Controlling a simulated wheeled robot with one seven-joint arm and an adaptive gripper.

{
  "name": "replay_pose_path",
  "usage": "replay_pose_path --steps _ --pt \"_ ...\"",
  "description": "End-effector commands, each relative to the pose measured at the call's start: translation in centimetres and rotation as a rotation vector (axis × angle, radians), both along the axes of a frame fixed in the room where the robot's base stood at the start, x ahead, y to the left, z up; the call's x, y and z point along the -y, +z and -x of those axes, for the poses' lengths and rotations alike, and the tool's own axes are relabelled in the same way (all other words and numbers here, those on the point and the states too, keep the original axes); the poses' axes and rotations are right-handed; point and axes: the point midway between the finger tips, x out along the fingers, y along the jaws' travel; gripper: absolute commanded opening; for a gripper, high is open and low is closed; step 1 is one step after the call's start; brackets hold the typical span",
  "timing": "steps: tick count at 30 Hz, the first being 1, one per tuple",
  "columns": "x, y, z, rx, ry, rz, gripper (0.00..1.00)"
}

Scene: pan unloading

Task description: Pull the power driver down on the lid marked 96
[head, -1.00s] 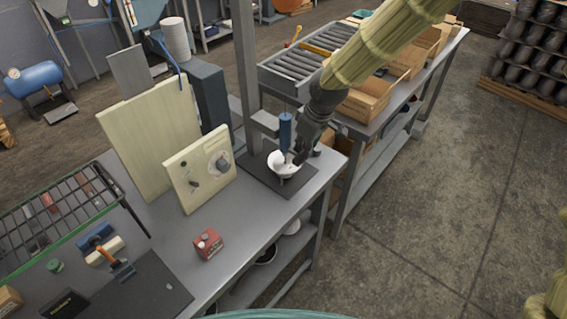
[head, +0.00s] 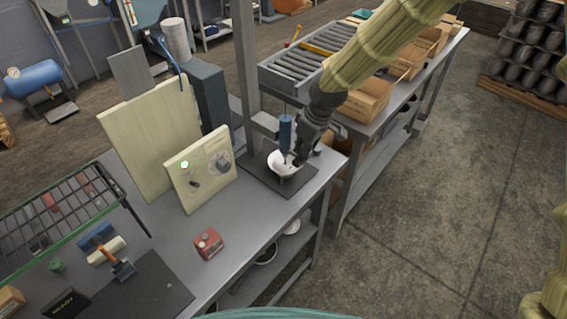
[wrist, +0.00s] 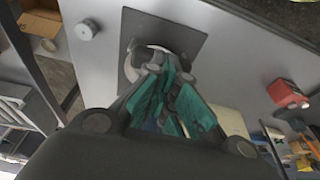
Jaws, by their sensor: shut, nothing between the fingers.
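The blue power driver (head: 286,131) hangs upright from the post arm in the head view. Its tip points down into a white round dish (head: 277,167) on a dark mat (head: 262,178). My gripper (head: 297,158) is shut beside the driver's lower end, over the dish's right side. Whether it touches either is unclear. In the wrist view, my teal-padded fingers (wrist: 166,68) hide much of the white dish (wrist: 133,68) on the mat (wrist: 193,42). No number 96 is readable, and I cannot make out a separate lid.
A cream control panel (head: 205,185) with a lit green lamp (head: 185,164) stands left of the mat. The grey post (head: 246,70) rises behind the driver. A red box (head: 208,243) sits nearer on the bench. A roller conveyor (head: 300,75) and cardboard boxes lie behind my arm.

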Motion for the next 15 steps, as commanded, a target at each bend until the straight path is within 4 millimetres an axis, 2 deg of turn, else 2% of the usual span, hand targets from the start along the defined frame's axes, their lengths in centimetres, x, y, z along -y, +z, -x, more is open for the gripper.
replay_pose_path --steps 5,15 --pt "0.0 -0.1 0.1 -0.002 0.000 0.001 0.00" --pt "0.0 1.8 0.1 -0.002 0.000 0.001 0.00"
